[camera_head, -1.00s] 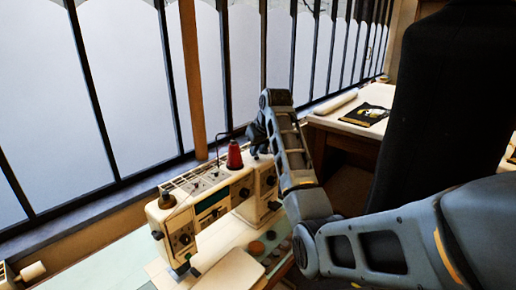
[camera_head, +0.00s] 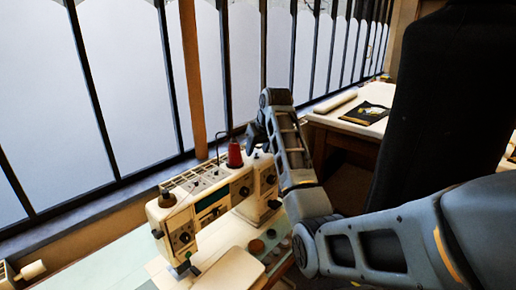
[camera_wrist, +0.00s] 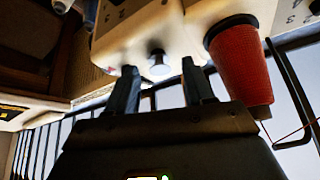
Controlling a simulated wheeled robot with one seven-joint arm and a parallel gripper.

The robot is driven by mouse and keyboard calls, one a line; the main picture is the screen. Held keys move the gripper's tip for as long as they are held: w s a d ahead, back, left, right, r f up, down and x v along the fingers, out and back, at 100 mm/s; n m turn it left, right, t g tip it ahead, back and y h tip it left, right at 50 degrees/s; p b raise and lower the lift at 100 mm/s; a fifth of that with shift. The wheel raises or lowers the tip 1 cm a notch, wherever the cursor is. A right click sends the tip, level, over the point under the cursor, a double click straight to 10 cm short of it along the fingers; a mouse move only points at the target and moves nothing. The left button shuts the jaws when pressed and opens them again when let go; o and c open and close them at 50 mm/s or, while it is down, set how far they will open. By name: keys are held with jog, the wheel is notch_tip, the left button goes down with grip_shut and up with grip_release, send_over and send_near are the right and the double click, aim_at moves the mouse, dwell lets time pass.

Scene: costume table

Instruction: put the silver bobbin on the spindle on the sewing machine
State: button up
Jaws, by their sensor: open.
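The white sewing machine (camera_head: 212,205) stands on the table in the head view. Its pale body also fills the top of the wrist view (camera_wrist: 120,35), seen upside down. A small silver round piece, which looks like the bobbin (camera_wrist: 158,64), sits against the machine's top, beside the red thread cone. The spindle itself cannot be made out; the piece seems to cover it. My gripper (camera_wrist: 160,76) is open, with one finger on each side of the silver piece in the picture and gaps showing. In the head view my gripper (camera_head: 254,136) is over the machine's far end; the bobbin is hidden there.
The red thread cone (camera_wrist: 240,58) is close to my right-hand finger in the wrist view, with a bent wire thread guide (camera_wrist: 288,95) beside it. Several round pieces (camera_head: 264,243) lie in front of the machine. A dark dress form (camera_head: 440,100) stands at right.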

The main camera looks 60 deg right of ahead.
jog(key=b+v, duration=0.1)
jog(key=v, duration=0.7)
jog(key=shift+f, duration=0.1)
dwell(0.4)
